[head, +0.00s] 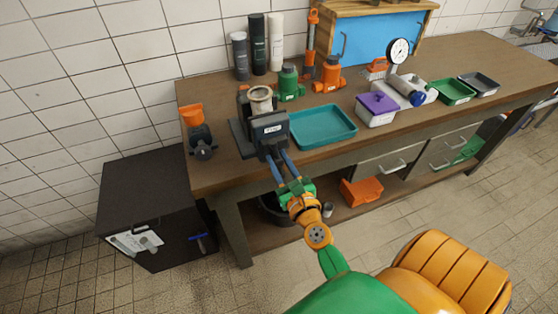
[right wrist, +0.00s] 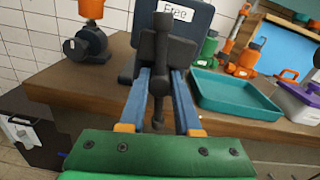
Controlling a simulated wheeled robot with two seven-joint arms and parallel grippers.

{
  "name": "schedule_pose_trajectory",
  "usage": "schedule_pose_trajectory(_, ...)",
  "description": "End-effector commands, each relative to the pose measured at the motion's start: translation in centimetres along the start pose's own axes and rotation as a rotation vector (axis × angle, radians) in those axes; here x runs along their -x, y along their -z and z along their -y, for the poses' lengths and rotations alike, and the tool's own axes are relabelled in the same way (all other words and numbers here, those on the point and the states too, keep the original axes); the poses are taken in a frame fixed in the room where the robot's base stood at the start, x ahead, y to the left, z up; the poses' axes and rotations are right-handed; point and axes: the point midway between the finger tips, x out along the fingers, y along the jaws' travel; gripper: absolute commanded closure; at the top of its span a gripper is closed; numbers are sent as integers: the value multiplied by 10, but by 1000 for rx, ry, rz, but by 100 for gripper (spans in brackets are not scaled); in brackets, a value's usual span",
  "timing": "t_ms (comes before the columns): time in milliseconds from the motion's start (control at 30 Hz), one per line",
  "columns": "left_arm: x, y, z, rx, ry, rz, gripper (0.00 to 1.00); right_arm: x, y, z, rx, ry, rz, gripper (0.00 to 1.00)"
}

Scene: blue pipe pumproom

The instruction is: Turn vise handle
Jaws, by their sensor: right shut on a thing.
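The dark grey vise (head: 268,128) with a white label stands at the front left edge of the workbench. It also shows in the right wrist view (right wrist: 186,18), where the label reads "Free". Its dark handle bar (right wrist: 158,112) is roughly upright in front of the vise. My right gripper (head: 272,157) reaches up to the vise front from below. In the right wrist view its two blue fingers with dark tips (right wrist: 160,52) lie on either side of the handle and are shut on it. The fingers partly hide the vise's lower front. My left gripper is not in view.
A teal tray (head: 323,127) lies just right of the vise. A dark pump-like device with an orange cup (head: 200,132) stands to its left. Green (head: 288,84) and orange (head: 329,78) jacks stand behind. A black cabinet (head: 150,205) is left of the workbench (head: 225,180).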

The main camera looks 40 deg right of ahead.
Motion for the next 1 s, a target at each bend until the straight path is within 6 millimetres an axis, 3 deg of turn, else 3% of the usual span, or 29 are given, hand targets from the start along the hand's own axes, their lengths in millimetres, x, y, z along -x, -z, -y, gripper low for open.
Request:
schedule_pose_trajectory(233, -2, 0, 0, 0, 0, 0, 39, 0, 1, -1, -148, -2, 0, 100)
schedule_pose_trajectory(467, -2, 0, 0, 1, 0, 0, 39, 0, 1, -1, -157, -2, -1, 100)
schedule_pose_trajectory(500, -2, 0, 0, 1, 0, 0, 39, 0, 1, -1, -157, -2, -1, 63)
schedule_pose_trajectory(600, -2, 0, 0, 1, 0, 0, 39, 0, 1, -1, -156, -2, 0, 38)
schedule_pose_trajectory(867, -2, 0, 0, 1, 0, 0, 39, 0, 0, 0, -155, -1, 1, 38)
schedule_pose_trajectory(1000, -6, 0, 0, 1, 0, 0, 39, 11, 3, -1, -155, -1, 0, 38)
